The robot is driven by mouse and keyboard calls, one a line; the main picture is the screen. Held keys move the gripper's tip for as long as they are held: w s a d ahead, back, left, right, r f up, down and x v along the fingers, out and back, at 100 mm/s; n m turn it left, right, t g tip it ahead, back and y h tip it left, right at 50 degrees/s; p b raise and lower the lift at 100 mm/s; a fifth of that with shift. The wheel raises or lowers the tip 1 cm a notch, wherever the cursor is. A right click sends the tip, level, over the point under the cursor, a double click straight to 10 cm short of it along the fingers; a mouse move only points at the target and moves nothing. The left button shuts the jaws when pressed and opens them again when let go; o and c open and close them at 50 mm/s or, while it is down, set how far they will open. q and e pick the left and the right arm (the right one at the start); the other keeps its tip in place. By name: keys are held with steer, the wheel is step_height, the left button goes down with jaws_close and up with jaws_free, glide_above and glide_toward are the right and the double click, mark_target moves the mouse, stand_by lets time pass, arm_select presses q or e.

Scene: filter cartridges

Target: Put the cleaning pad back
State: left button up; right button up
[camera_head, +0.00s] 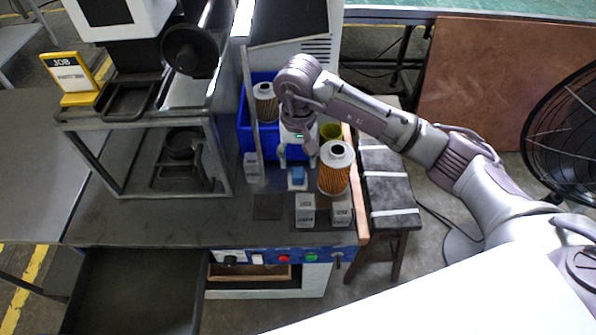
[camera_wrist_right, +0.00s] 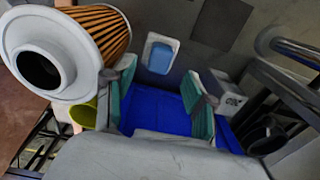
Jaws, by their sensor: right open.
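The cleaning pad appears to be the small blue block (camera_head: 297,175) lying on a small white dish on the dark worktop. It also shows in the wrist view as a blue block (camera_wrist_right: 160,57) inside the white dish (camera_wrist_right: 151,70). My right gripper (camera_head: 298,160) points down just behind the pad, its fingers apart. In the wrist view the two green-lined fingers (camera_wrist_right: 163,97) are spread with nothing between them, and the pad lies beyond their tips, apart from them. A dark square patch (camera_head: 267,207) lies on the worktop front-left of the dish. My left gripper is out of view.
An orange pleated filter (camera_head: 335,172) stands close right of the gripper. Another filter (camera_head: 265,108) is by the blue bin (camera_head: 244,128) behind. Grey boxes (camera_head: 305,212) (camera_head: 342,213) stand in front, another (camera_head: 252,166) to the left. A yellow-green cup (camera_head: 331,131) is behind the near filter.

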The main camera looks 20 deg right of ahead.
mark_target(298, 172)
step_height(298, 172, up, 6)
steer(key=b, duration=0.1)
steer(key=shift+r, duration=0.2)
stand_by(0.4)
